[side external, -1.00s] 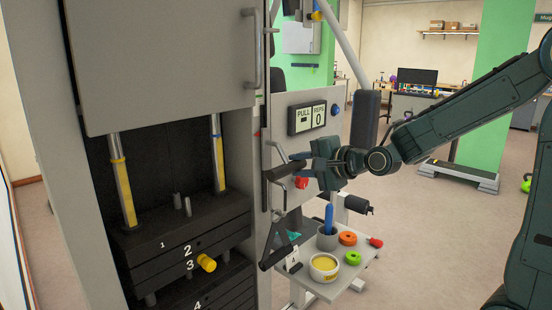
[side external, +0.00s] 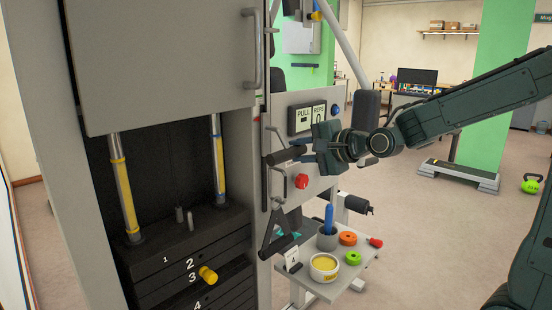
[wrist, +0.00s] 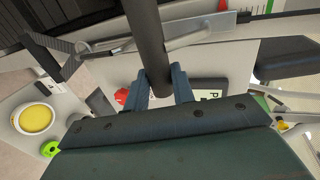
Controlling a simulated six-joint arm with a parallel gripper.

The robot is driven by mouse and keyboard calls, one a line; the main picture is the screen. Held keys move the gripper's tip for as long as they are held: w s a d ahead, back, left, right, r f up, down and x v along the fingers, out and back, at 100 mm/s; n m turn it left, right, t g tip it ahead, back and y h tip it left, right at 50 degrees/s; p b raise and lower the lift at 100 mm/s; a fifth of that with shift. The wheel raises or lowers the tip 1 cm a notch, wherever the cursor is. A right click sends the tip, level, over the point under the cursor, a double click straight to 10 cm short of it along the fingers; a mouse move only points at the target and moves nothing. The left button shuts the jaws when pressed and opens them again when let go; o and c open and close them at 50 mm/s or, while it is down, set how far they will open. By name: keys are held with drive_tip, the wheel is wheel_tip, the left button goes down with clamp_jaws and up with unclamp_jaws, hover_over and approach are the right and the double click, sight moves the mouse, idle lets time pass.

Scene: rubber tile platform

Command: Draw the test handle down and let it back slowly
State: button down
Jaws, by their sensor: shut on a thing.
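The test handle, a dark round grip (side external: 283,156), is held roughly level in front of the machine's grey column. In the wrist view the grip (wrist: 147,38) runs between my two fingers. My gripper (side external: 304,153) is shut on it from the right. The weight stack (side external: 185,250) sits low between two guide rods, with plates numbered from 1 and a yellow selector pin (side external: 208,275) by plate 3. The display (side external: 306,119) shows PULL with a dash and REPS; its digit is partly covered by my gripper.
A tray (side external: 343,287) below holds a yellow-topped tub (side external: 324,267), a cup with a blue item, and coloured rings.

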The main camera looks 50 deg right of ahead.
drive_tip(key=shift+r, duration=2.2)
drive_tip(key=c, duration=0.6)
unclamp_jaws()
drive_tip(key=shift+r, duration=0.2)
drive_tip(key=v, duration=0.7)
